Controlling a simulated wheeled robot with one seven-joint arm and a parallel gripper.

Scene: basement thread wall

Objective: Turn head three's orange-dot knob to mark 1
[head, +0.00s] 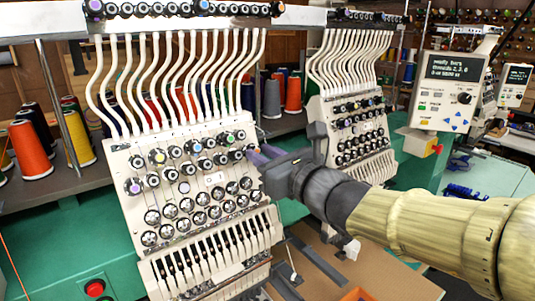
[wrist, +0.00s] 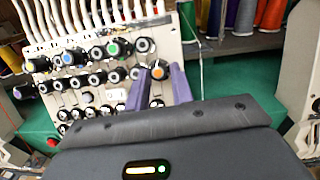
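The orange-dot knob (wrist: 158,70) sits at the right end of the knob panel (wrist: 85,85) in the wrist view. My gripper (wrist: 161,76) is open, with one purple finger to each side of that knob; whether they touch it is unclear. In the head view, my gripper (head: 258,155) reaches the right edge of the nearer machine head (head: 185,180) and mostly hides the knob there. Several other knobs, including a green-dot knob (head: 230,138) and a blue-dot knob (head: 195,147), are in rows to its left. I cannot read the knob's marks or its setting.
White thread tubes (head: 180,75) rise above the panel. A control screen (head: 452,85) is at the right. Thread cones, such as an orange cone (head: 32,150), line the shelf behind. A red button (head: 95,288) is low left.

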